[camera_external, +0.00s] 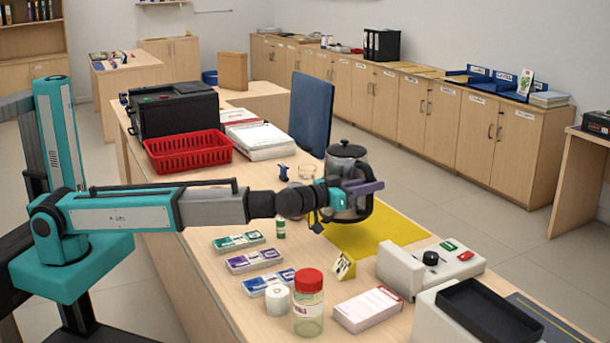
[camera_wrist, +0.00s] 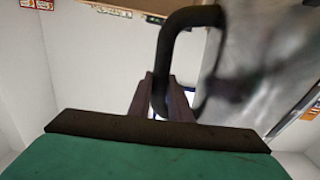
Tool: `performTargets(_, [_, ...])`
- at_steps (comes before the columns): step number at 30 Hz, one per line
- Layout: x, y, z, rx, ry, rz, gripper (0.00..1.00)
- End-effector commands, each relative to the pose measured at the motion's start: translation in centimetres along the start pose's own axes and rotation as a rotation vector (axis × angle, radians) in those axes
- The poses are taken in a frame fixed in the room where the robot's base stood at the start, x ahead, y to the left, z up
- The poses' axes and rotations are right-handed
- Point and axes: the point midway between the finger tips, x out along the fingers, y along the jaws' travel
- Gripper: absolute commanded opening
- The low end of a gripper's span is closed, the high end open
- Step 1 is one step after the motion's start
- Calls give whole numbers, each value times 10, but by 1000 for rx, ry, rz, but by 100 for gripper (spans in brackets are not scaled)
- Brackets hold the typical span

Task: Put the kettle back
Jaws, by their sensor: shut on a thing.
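The kettle (camera_external: 347,164) has a black lid and a clear or metallic body. It is upright in the external view, and its black handle loops toward the front right. My gripper (camera_external: 358,188) is at the kettle, shut on its handle. The wrist view shows the handle (camera_wrist: 172,50) between the two purple-grey fingers of my gripper (camera_wrist: 160,98), with the shiny kettle body (camera_wrist: 265,60) at the right. I cannot tell how high the kettle is above the counter.
On the counter (camera_external: 215,285), coloured card packs (camera_external: 255,260), a red-lidded jar (camera_external: 308,302), a white roll (camera_external: 278,299) and a grey device (camera_external: 430,265) stand in front. A red basket (camera_external: 188,152) and papers (camera_external: 260,140) lie behind. A blue chair (camera_external: 311,113) stands beyond the counter.

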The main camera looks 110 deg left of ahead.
Motion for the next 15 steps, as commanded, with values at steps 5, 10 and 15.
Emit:
performTargets(5, [0, -1, 20, 9, 4, 1, 0])
performTargets(10, [0, -1, 30, 8, 4, 1, 0])
performTargets(15, [0, -1, 31, 8, 5, 1, 0])
